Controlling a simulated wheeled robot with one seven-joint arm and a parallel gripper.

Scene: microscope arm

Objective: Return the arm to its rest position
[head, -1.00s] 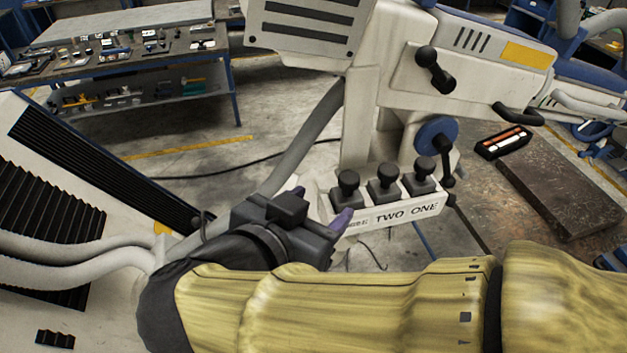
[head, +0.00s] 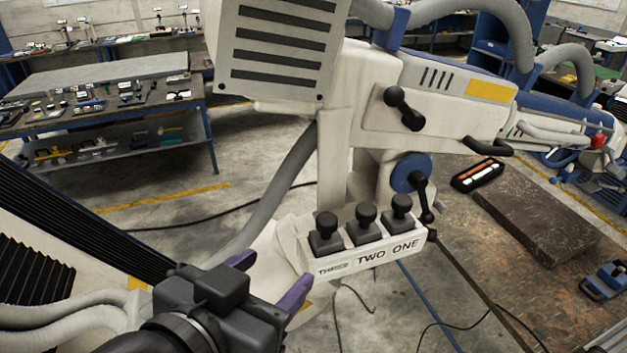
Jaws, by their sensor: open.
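My gripper (head: 268,278) is at the lower left of the head view, its two purple fingers spread apart with nothing between them. It is to the left of and below a white control box marked TWO and ONE (head: 375,256), apart from it as far as I can tell. Three black knobs (head: 362,226) stand on the box. Behind it rises a large white jointed machine (head: 335,160) with a vented head (head: 285,45), a black crank handle (head: 403,108) and a blue wheel (head: 410,173). Most of my arm is out of view.
A workbench with small parts (head: 100,100) stands at the back left. A dark slab (head: 540,215) and an open case (head: 478,175) lie on a surface to the right. A blue tool (head: 605,283) is at the right edge. Cables lie on the floor.

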